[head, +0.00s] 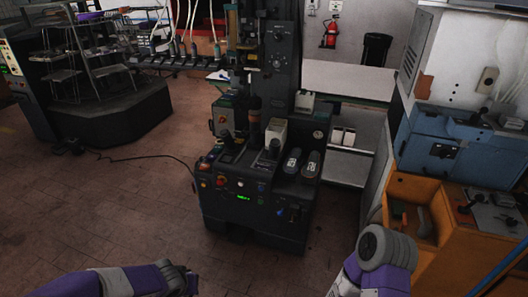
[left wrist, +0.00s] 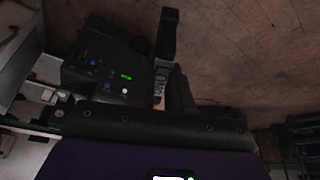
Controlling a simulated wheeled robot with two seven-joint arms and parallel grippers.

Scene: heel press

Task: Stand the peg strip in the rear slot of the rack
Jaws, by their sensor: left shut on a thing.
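In the left wrist view my left gripper (left wrist: 170,85) is shut. A narrow dark piece (left wrist: 167,35) stands out from its fingers. I take it for the peg strip, but the picture is too dark to show its pegs or its full outline.
A dark press machine (head: 250,195) with a control panel stands mid-picture. A grey shelf unit (head: 350,165) is behind it. A blue and orange bench (head: 440,140) is at the right. A wire stand (head: 85,60) is at the far left. Brown floor (head: 100,200) at left is mostly clear.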

